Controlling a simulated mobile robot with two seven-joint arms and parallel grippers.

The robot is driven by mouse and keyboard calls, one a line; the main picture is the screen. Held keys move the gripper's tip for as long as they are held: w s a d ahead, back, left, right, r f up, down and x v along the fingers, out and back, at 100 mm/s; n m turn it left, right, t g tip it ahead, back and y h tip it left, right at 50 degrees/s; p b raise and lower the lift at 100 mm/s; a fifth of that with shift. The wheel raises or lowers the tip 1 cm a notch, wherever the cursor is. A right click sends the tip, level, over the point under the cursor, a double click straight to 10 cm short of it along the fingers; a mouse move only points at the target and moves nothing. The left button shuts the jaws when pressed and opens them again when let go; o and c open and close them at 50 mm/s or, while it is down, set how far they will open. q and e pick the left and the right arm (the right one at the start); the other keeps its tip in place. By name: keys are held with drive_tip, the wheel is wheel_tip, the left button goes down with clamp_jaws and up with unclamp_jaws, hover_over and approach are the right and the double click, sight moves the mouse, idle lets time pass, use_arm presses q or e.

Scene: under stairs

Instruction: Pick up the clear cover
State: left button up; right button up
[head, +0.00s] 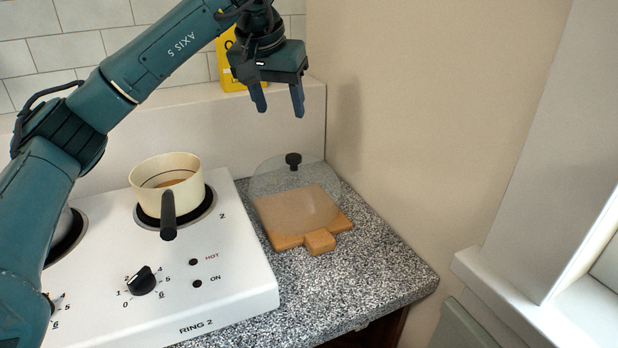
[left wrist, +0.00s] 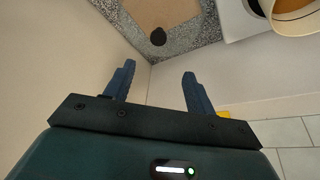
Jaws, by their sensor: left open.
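The clear cover (head: 268,180) is a see-through dome with a black knob (head: 293,160) on top. It sits over a wooden board (head: 320,241) on the speckled counter, right of the stove. In the left wrist view the knob (left wrist: 158,37) shows ahead of the fingers, near the top middle. My left gripper (head: 278,106) is open and empty, pointing down, above the cover and apart from it. Its two blue fingers also show in the left wrist view (left wrist: 158,82). My right gripper is in neither view.
A white stove (head: 235,290) with a cream saucepan (head: 150,200) stands left of the cover; the pan's black handle points forward. A yellow object (head: 230,75) is on the ledge behind my left gripper. A beige wall (head: 420,130) closes the right side. The front-right counter (head: 390,265) is clear.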

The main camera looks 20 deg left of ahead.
sight(293, 156)
use_arm(q)
drive_tip(key=x, duration=1.2)
drive_tip(key=shift+s+d+f+p, duration=0.3)
drive_tip(key=shift+f+p, duration=0.1)
clamp_jaws()
